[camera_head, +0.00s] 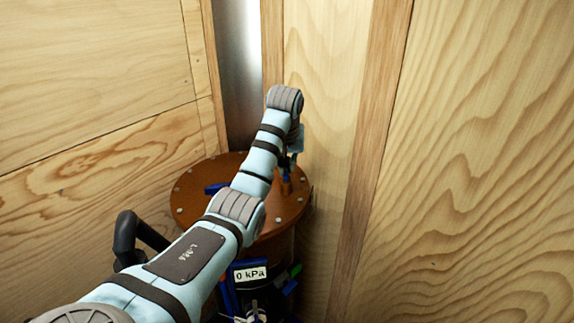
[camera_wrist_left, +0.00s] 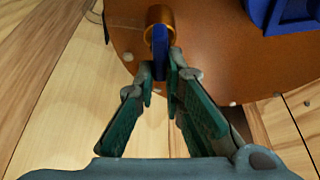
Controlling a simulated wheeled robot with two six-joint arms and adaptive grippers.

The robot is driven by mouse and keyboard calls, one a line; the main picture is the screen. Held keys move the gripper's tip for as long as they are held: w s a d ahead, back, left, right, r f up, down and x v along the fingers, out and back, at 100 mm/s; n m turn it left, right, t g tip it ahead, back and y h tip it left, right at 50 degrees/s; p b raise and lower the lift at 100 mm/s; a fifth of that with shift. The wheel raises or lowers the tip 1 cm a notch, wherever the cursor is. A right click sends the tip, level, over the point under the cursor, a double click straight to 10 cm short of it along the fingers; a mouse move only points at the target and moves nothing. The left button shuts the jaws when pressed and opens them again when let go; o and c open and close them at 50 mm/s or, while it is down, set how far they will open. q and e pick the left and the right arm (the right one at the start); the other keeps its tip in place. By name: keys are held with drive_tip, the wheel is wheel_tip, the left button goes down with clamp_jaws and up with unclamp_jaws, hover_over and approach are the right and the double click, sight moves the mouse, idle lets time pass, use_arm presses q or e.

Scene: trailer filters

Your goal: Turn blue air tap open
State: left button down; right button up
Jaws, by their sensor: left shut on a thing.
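The blue air tap (camera_wrist_left: 160,66) is a narrow blue lever on a brass-coloured stem (camera_wrist_left: 159,22) at the edge of a round orange-brown lid (camera_wrist_left: 215,65). My left gripper (camera_wrist_left: 162,74) is shut on the lever, with a green-lined finger on each side of it. In the head view the left arm reaches over the lid (camera_head: 200,208), and my left gripper (camera_head: 289,161) is down at its far right side, mostly hidden behind the wrist. The lever can hardly be made out there. My right gripper is in neither view.
The lid tops a drum-like vessel in a corner between wooden walls (camera_head: 480,150). A blue part (camera_head: 215,188) sits on the lid's left. A label reading "0 kPa" (camera_head: 250,273) shows in front, among blue and black parts. A black bent tube-like part (camera_head: 128,240) stands left.

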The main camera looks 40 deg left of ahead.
sight(286, 169)
use_arm(q)
drive_tip(key=shift+a+n+g+y, duration=0.1)
drive_tip(key=shift+n+g+y, duration=0.25)
drive_tip(key=shift+n, duration=0.85)
drive_tip(key=c, duration=1.7)
unclamp_jaws()
drive_tip(key=shift+s, duration=0.1)
drive_tip(key=shift+r, duration=0.1)
wheel_tip(286, 169, up, 10)
drive_tip(key=shift+f, duration=0.1)
